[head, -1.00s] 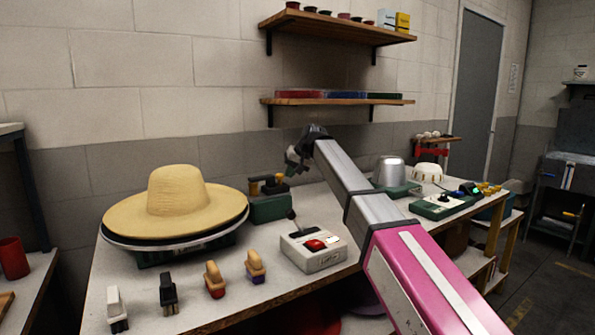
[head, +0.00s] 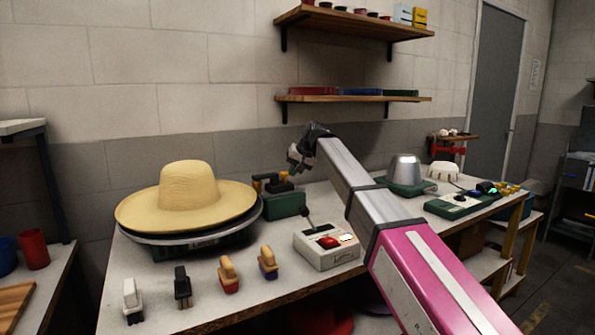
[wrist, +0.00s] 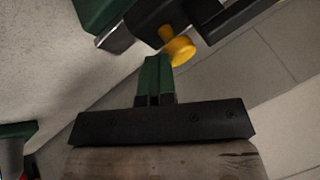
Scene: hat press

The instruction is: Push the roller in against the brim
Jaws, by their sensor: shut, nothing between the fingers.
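The straw hat (head: 188,190), tan with a wide brim, lies on a round dark plate on the bench. The green roller unit (head: 287,204) stands just right of the brim, with a black top and yellow parts. Whether its roller touches the brim cannot be told. My gripper (head: 296,160) is above and just right of the unit. In the wrist view my gripper's green fingers (wrist: 156,66) are shut and empty, their tips close to the yellow knob (wrist: 179,51) below the unit's black arm (wrist: 158,20). Contact there is unclear.
A control box (head: 327,250) with a red button and a lever stands in front of the unit. Several brushes (head: 229,274) stand along the bench's front edge. A metal dome (head: 405,168) is behind my arm. A shelf (head: 352,98) hangs above.

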